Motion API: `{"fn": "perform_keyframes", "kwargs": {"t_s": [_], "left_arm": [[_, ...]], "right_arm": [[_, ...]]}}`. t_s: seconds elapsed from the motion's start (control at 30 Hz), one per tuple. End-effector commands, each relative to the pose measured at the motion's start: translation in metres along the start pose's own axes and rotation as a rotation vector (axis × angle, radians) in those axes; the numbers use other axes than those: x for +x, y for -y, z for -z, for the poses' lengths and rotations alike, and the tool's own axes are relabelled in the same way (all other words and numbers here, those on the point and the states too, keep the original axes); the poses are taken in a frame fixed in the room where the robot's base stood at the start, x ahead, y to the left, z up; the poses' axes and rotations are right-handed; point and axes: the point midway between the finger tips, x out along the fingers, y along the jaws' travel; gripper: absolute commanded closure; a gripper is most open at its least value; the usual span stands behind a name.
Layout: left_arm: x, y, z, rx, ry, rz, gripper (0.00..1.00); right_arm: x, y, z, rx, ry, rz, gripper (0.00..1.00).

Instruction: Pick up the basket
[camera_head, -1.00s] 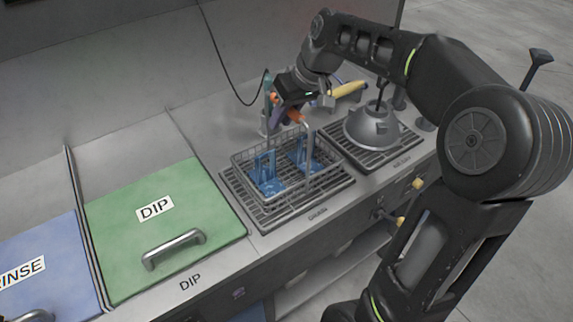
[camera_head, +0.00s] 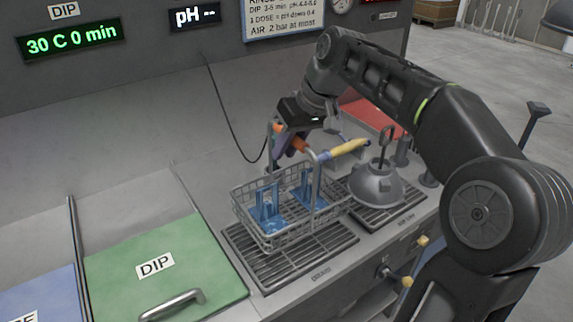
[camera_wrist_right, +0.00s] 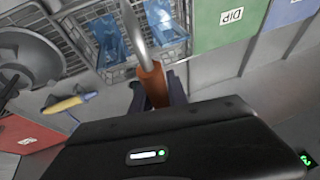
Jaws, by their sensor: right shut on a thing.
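The wire basket (camera_head: 290,232) has a tall handle with an orange grip and holds blue parts (camera_head: 268,218). It hangs above the grated drain (camera_head: 285,262), apart from it and roughly level. My right gripper (camera_head: 290,142) is shut on the basket's handle at the top. In the right wrist view the orange grip (camera_wrist_right: 152,85) sits between the fingers, and part of the basket (camera_wrist_right: 110,68) shows beyond it. My left gripper is in neither view.
A green lid (camera_head: 165,255) marked DIP and a blue lid (camera_head: 45,292) lie to the left. A grey hood-shaped thing (camera_head: 377,182) stands on a second grate to the right. A yellow-handled tool (camera_head: 345,149) lies behind the basket. A hose hangs at the back wall.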

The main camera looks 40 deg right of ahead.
Motion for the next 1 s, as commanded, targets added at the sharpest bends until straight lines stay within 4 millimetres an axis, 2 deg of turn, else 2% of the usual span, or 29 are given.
{"fn": "perform_keyframes", "kwargs": {"t_s": [0.1, 0.23, 1.0], "left_arm": [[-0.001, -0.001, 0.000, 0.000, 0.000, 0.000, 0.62], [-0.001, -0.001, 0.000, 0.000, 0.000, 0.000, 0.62], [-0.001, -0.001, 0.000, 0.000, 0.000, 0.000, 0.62]], "right_arm": [[-0.015, 0.004, 0.008, -0.003, -0.007, -0.001, 1.00], [-0.022, 0.005, 0.010, -0.002, -0.005, -0.001, 1.00], [-0.023, 0.005, 0.010, -0.001, -0.005, 0.000, 1.00]]}}
